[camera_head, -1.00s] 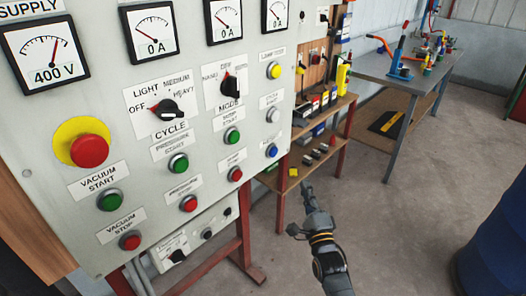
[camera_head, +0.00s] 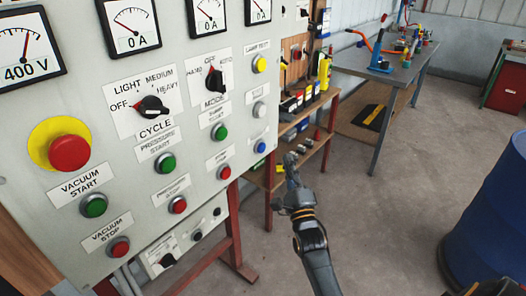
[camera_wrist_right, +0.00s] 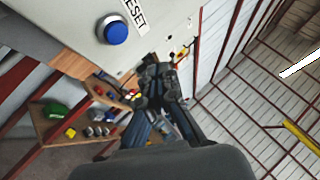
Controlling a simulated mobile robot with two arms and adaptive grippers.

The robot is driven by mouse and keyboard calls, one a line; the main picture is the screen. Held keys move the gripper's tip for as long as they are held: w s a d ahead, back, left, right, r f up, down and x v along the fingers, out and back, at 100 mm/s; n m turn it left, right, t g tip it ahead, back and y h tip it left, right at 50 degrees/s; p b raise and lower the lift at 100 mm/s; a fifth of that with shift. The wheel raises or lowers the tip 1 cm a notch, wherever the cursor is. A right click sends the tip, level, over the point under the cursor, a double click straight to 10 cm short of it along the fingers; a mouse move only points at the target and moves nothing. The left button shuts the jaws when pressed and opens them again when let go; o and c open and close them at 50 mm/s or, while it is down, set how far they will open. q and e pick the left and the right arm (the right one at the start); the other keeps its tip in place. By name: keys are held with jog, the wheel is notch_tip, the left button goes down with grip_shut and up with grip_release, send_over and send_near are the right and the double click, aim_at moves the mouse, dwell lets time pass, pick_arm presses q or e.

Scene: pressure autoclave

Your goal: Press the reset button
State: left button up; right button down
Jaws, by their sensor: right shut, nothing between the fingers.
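The reset button is a blue round button (camera_head: 260,146) at the lower right of the grey control panel (camera_head: 120,75). In the right wrist view, the blue button (camera_wrist_right: 116,33) shows large at the upper left, beside a label reading RESET. My right gripper (camera_head: 290,160) is shut and empty, to the right of the button and a little lower in the head view. In the right wrist view, the shut fingertips (camera_wrist_right: 157,68) are right of and below the button, with a gap in the picture. My left gripper is not in view.
Red and green buttons, black selector knobs and a red emergency stop (camera_head: 69,153) sit on the same panel. A wooden shelf (camera_head: 290,155) with small items stands behind my right gripper. A workbench (camera_head: 385,65) is farther back, and a blue barrel (camera_head: 495,215) stands at right.

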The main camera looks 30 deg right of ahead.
aim_at(262, 148)
jog(key=shift+w+a+b, duration=0.3)
jog(key=shift+w+a, duration=0.05)
jog(key=shift+w, duration=0.55)
jog(key=shift+w+a+b, duration=0.3)
jog(key=shift+w+a, duration=0.1)
jog(key=shift+w, duration=0.45)
jog(key=shift+w+a+b, duration=0.3)
jog(key=shift+w+a, duration=0.05)
jog(key=shift+w, duration=0.55)
jog(key=shift+w+a, duration=0.1)
jog(key=shift+w, duration=0.05)
jog(key=shift+w+a, duration=0.1)
jog(key=shift+w, duration=0.15)
jog(key=shift+w+a+b, duration=0.15)
jog(key=shift+w+b, duration=0.25)
jog(key=shift+w, duration=0.05)
jog(key=shift+s, duration=0.1)
jog(key=shift+s+d+p, duration=0.3)
jog(key=shift+s+p, duration=0.2)
jog(key=shift+s, duration=0.25)
